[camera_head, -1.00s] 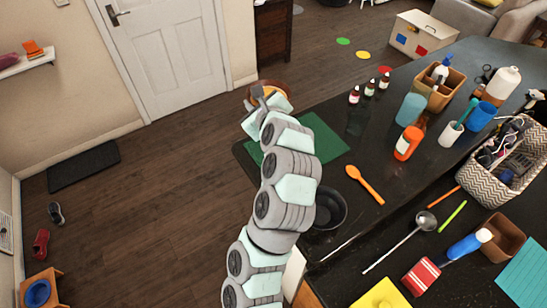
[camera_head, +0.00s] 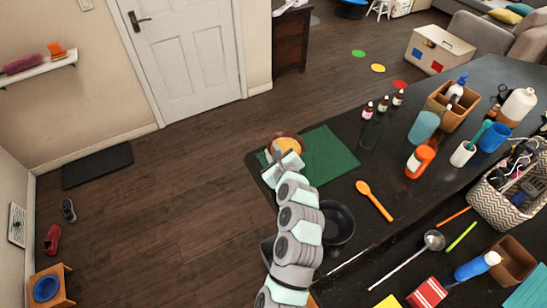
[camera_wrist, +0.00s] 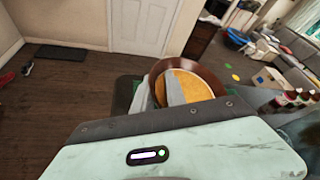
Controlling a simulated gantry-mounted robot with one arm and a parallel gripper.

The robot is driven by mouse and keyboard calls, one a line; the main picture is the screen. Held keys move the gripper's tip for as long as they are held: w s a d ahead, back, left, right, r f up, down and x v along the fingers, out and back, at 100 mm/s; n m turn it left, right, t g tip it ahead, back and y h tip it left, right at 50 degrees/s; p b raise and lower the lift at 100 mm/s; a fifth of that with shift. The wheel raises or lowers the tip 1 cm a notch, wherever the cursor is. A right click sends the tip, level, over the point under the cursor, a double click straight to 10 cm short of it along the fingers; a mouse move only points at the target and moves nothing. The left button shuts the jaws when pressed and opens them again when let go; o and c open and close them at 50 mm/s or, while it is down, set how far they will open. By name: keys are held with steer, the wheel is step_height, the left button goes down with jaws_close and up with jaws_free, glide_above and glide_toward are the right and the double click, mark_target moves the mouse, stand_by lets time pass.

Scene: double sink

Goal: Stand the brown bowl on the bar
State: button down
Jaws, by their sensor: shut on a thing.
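My gripper (camera_head: 284,158) is shut on the bowl's near side. In the wrist view the bowl's brown rim (camera_wrist: 213,77) shows beyond the gripper body, tilted, with the grey fingers (camera_wrist: 160,90) at its near left. The fingers and gripper hide the bowl's underside, so I cannot tell whether it touches the mat or counter. The dark counter (camera_head: 345,118) looks like the bar.
A black bowl (camera_head: 338,222) and an orange spoon (camera_head: 374,200) lie near my arm. Most of the mat is clear. Open floor lies left of the counter.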

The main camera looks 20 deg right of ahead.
steer(key=shift+f, duration=1.7)
steer(key=shift+f, duration=0.15)
steer(key=c, duration=1.3)
jaws_free()
steer(key=shift+c, duration=0.2)
